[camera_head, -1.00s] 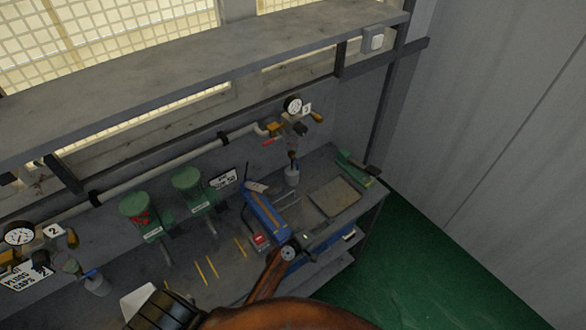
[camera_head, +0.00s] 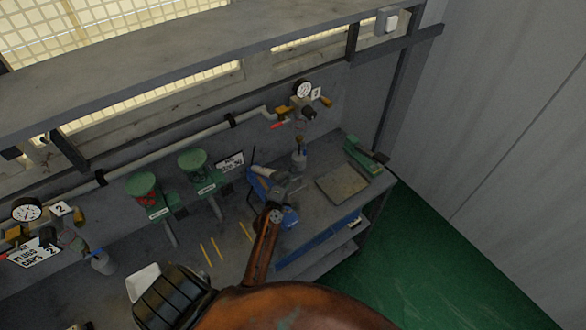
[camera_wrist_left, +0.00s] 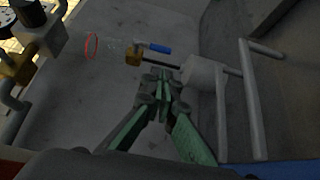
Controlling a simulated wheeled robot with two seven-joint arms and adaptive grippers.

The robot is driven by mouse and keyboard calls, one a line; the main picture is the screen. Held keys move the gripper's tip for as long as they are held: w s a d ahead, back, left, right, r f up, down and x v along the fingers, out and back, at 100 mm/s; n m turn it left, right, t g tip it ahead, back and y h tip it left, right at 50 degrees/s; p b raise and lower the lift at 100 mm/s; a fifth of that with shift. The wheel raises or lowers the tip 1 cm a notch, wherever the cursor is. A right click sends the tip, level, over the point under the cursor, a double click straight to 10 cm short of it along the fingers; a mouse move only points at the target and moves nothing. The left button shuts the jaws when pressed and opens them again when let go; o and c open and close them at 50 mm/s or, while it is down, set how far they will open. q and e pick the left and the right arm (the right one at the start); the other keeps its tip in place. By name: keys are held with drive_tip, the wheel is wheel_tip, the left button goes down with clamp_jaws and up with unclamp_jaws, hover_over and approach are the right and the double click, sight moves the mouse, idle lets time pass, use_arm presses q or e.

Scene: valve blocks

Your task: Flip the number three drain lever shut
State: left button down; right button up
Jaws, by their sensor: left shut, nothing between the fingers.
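The number three valve block (camera_head: 303,106) is on the back wall, with a gauge above it and a "3" tag beside it. In the left wrist view, its drain lever (camera_wrist_left: 160,48) has a blue sleeve. It sticks out sideways to the right from a small brass valve body (camera_wrist_left: 134,57). My left gripper (camera_wrist_left: 160,78) has its green fingers shut and empty. The tips show just below the lever, apart from it in the picture; the depth gap is unclear. In the head view, my left gripper (camera_head: 280,188) is small and mostly hidden behind my wrist.
A pale bottle-like body (camera_wrist_left: 205,78) and pale rods (camera_wrist_left: 248,98) stand right of the fingers. A grey tray (camera_head: 342,185) and green item (camera_head: 365,156) are to the right. Two green-topped fixtures (camera_head: 192,160) stand left.

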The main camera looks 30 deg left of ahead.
use_arm(q)
drive_tip(key=w, duration=0.2)
drive_tip(key=w+a, duration=0.1)
drive_tip(key=w, duration=0.5)
drive_tip(key=shift+a, duration=0.3)
use_arm(e)
drive_tip(key=shift+d+r, duration=0.1)
use_arm(q)
drive_tip(key=shift+d, duration=0.1)
use_arm(e)
drive_tip(key=shift+w, duration=0.15)
